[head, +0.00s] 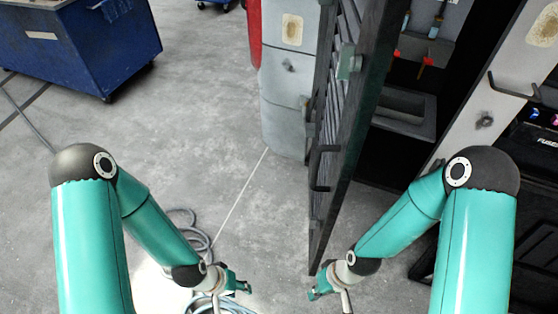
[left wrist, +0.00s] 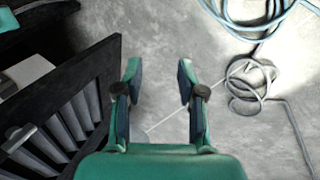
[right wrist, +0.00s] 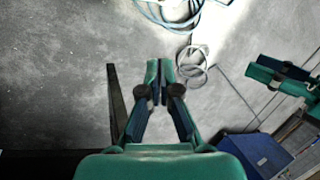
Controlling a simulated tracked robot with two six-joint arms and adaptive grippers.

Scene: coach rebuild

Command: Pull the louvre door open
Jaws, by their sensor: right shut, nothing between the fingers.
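The dark louvre door (head: 350,140) stands swung out from the cabinet, seen nearly edge-on in the head view, with the compartment open on its right. A black handle (head: 319,170) is on its left face. The slatted face (left wrist: 65,115) fills the left of the left wrist view, and a narrow edge of the door (right wrist: 115,100) shows in the right wrist view. My left gripper (head: 245,285) is open and empty, left of the door; its spread fingers (left wrist: 160,85) show clearly. My right gripper (head: 314,290) is shut and empty near the door's lower end, apart from the handle.
The compartment holds a grey bin (head: 405,110) and orange-tipped fittings (head: 426,62). A coiled hose (head: 195,235) lies on the floor by my left gripper. A blue skip (head: 85,50) stands at the upper left. The floor between skip and door is mostly clear.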

